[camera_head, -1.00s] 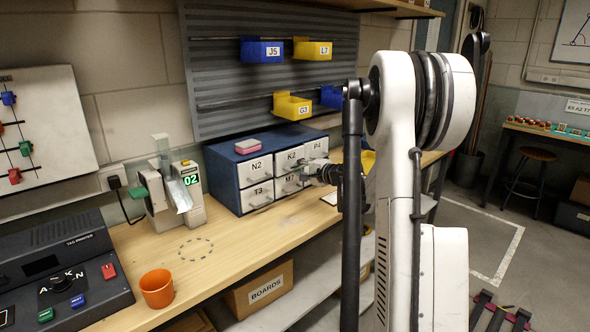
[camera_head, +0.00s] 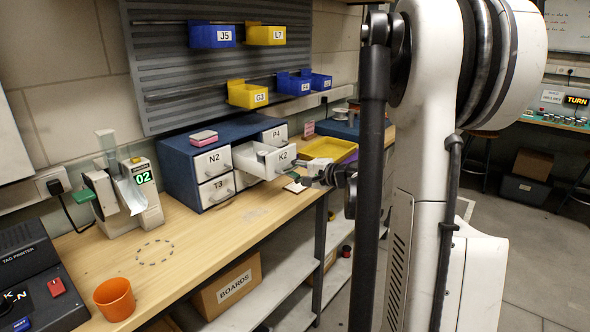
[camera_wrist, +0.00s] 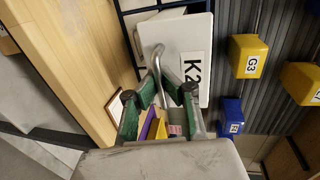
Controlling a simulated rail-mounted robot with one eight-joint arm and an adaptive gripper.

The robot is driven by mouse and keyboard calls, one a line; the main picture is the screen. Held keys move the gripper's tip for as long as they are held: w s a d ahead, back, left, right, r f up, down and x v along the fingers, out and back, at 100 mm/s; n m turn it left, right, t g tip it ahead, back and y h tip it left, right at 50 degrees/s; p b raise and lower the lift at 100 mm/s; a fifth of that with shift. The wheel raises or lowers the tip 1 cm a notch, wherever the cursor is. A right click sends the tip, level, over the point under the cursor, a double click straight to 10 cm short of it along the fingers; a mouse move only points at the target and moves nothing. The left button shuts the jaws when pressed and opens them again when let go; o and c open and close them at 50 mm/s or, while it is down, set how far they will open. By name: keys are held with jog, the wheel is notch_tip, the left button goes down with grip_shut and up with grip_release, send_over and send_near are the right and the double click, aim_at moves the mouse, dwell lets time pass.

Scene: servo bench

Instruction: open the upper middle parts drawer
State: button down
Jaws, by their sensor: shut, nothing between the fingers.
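The upper middle parts drawer, labelled K2 (camera_head: 285,160), stands pulled out from the blue drawer cabinet (camera_head: 181,165). Its open top shows in the head view, with something pale inside. In the wrist view its white front (camera_wrist: 180,58) carries a curved metal handle (camera_wrist: 158,64). My gripper (camera_head: 308,174) is in front of the drawer, to its right in the head view. In the wrist view my gripper (camera_wrist: 168,88) has its green-sided fingers close to the handle. It is shut with nothing held; whether the fingers touch the handle I cannot tell.
Drawers N2 (camera_head: 213,161), T3 (camera_head: 217,190) and P4 (camera_head: 273,135) are shut around it. A pink-topped block (camera_head: 204,138) lies on the cabinet. A yellow tray (camera_head: 328,149) lies on the bench to the right. The bench in front of the cabinet is mostly clear.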

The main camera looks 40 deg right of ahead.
jog(key=c, duration=1.8)
grip_release()
jog(key=shift+c, duration=0.2)
jog(key=v, duration=1.2)
jog(key=shift+r, duration=0.1)
